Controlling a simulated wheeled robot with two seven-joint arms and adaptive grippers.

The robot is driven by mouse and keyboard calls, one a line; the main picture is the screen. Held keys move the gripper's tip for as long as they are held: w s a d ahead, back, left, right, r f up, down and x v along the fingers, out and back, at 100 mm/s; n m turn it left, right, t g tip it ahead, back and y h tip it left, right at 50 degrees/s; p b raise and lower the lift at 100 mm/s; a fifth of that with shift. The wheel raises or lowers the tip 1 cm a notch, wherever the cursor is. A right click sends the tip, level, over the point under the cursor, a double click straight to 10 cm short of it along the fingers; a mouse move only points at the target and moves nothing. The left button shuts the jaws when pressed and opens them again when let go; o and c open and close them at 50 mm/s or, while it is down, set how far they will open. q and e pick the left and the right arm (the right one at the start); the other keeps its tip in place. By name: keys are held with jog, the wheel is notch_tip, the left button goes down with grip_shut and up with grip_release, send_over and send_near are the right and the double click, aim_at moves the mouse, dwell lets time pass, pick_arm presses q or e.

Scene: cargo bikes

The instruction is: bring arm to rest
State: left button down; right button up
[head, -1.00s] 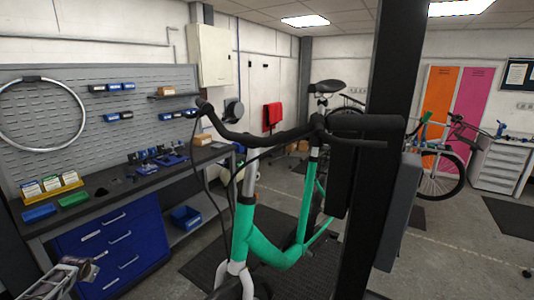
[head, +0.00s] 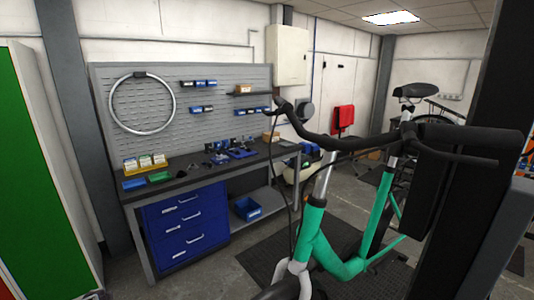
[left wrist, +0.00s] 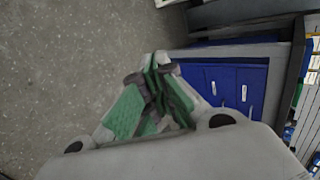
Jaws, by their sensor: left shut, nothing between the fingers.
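My left gripper (left wrist: 154,68) shows in the left wrist view with its green-padded fingers closed together and nothing between them. It is over bare grey floor, to the left of the blue drawer unit (left wrist: 225,88) in that view. In the head view neither of my grippers shows. The blue drawer unit (head: 187,228) stands under the workbench there.
A green cargo bike (head: 330,250) stands at the right beside a black post (head: 490,120). The workbench (head: 190,180) carries small bins and tools, under a pegboard (head: 150,95). A green locker (head: 40,160) is at the left.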

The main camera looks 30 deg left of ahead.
pick_arm(q)
jog(key=s+a+f+m, duration=0.1)
jog(key=s+m, duration=0.1)
jog(key=s, duration=0.5)
jog(key=s+d+f+n+g+h, duration=0.1)
jog(key=s+d+f+h, duration=0.15)
jog(key=d+f, duration=0.9)
jog(key=s+d+f+n+h, duration=0.15)
jog(key=s+d+f, duration=0.25)
jog(key=d+f, duration=0.8)
jog(key=s+d+f+h, duration=0.1)
jog(key=d+f, duration=0.1)
jog(key=d, duration=1.3)
jog(key=s+d+f+n+h, duration=0.1)
jog(key=d+f+h, duration=0.1)
jog(key=d, duration=1.3)
jog(key=s+d+f+h, duration=0.1)
jog(key=d+f, duration=0.3)
jog(key=d, duration=1.1)
jog(key=shift+f+g+h+b, duration=0.2)
jog(key=shift+g+h+b, duration=0.2)
jog(key=shift+h, duration=0.1)
